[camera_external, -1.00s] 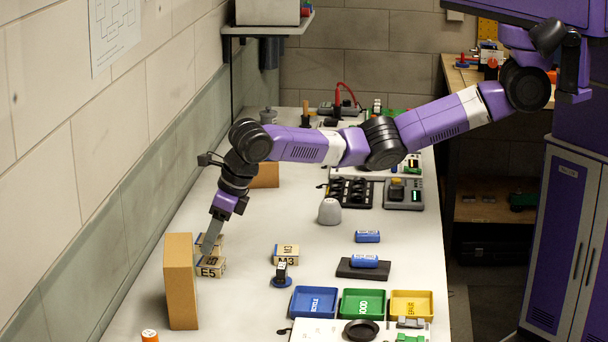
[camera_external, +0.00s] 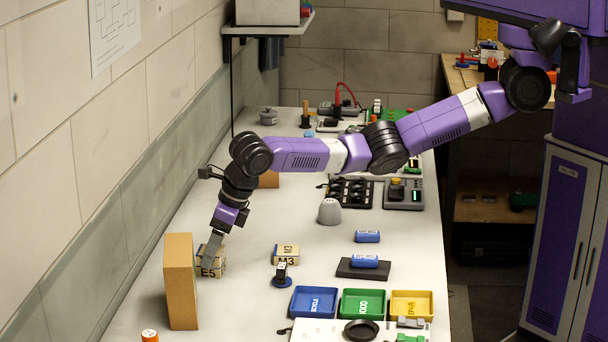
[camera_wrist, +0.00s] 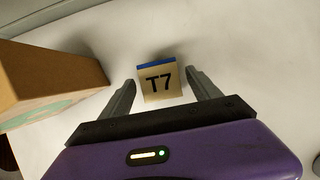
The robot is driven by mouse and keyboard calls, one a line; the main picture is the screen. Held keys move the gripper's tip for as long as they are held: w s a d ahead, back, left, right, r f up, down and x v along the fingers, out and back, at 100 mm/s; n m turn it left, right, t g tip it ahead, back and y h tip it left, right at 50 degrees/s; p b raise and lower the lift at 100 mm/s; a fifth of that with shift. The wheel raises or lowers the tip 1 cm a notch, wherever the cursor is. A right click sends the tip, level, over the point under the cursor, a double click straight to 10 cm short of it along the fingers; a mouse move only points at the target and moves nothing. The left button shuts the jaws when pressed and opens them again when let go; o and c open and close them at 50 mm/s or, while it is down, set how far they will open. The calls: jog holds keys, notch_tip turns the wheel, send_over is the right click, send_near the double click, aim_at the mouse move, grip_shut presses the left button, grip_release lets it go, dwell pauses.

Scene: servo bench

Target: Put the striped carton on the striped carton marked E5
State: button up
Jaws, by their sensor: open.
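A striped carton marked T7 (camera_wrist: 160,82), tan with a blue stripe, lies between the fingers of my gripper (camera_wrist: 161,82) in the wrist view, with a gap on either side. In the external view this carton (camera_external: 218,251) appears to sit on the carton marked E5 (camera_external: 208,272), partly covered by my gripper (camera_external: 210,252). E5 is hidden in the wrist view. My gripper is open around the upper carton and points down. Exact alignment of the two cartons is hard to tell.
A tall brown box (camera_external: 180,282) stands close to the left of the cartons; it also fills the wrist view's left side (camera_wrist: 45,80). A carton marked M3 (camera_external: 286,255) stands to the right. Blue (camera_external: 314,302), green and yellow trays are at front right. Bench between is mostly clear.

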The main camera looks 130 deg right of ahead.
jog(key=v, duration=1.2)
jog(key=shift+r, duration=0.15)
